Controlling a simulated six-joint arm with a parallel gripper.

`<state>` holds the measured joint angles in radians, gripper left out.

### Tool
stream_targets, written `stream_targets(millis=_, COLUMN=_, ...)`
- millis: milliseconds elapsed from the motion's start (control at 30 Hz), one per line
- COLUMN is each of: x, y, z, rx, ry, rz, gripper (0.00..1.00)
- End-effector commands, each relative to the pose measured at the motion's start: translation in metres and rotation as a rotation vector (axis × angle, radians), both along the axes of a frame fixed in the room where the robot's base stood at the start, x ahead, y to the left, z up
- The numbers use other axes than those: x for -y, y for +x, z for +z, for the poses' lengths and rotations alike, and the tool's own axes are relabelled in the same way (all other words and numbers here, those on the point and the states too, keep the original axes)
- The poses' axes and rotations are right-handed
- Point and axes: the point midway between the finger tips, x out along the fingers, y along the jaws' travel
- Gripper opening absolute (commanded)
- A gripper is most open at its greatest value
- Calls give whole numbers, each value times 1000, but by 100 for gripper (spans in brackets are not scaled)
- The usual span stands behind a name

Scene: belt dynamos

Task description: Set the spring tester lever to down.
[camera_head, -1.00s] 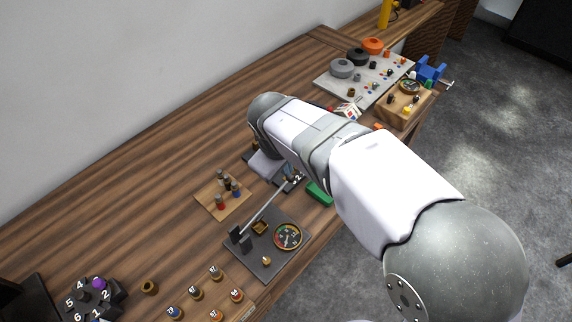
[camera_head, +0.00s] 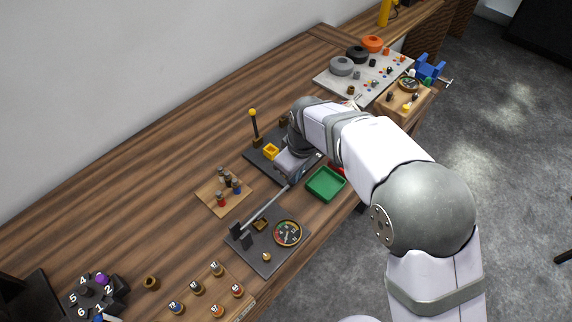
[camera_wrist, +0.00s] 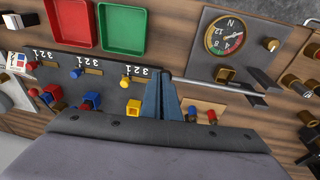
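The spring tester is a dark plate (camera_head: 266,262) with a round coloured dial (camera_head: 287,233), at lower middle in the head view. Its long grey lever (camera_head: 264,206) runs from a dark upright bracket (camera_head: 240,236) up and right towards my gripper (camera_head: 289,180). In the wrist view the dial (camera_wrist: 224,36) is upper right, and the lever (camera_wrist: 215,82) stretches left from its bracket to near my fingertips (camera_wrist: 168,80). The two blue-grey fingers look closed together. I cannot tell whether they touch the lever's end.
A dark panel (camera_head: 256,160) with a yellow-knobbed upright stick (camera_head: 253,124) lies beyond my gripper. A green tray (camera_head: 326,184) is to its right, and a red tray (camera_wrist: 70,22) beside that. A wooden block with small pegs (camera_head: 222,196) lies left of the lever.

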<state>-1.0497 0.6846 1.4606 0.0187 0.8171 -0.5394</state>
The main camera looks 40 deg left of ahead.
Motion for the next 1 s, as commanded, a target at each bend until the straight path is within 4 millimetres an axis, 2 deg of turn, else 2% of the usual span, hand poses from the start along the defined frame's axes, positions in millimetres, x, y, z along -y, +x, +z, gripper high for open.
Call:
stream_targets(millis=33, x=3, y=0, z=-6, rx=-3, ry=-9, rz=0, gripper=0)
stream_targets(millis=167, x=3, y=-1, z=-7, rx=-4, ry=-11, rz=0, gripper=0)
stream_targets(millis=367, x=5, y=0, z=1, rx=-4, ry=-12, rz=-1, gripper=0)
stream_targets(millis=667, x=10, y=4, z=47, rx=1, ry=-1, rz=-2, gripper=0)
stream_targets(millis=733, x=11, y=6, z=52, rx=5, ry=5, rz=-2, gripper=0)
stream_targets(millis=1000, x=18, y=12, z=104, rx=5, ry=6, rz=-1, gripper=0)
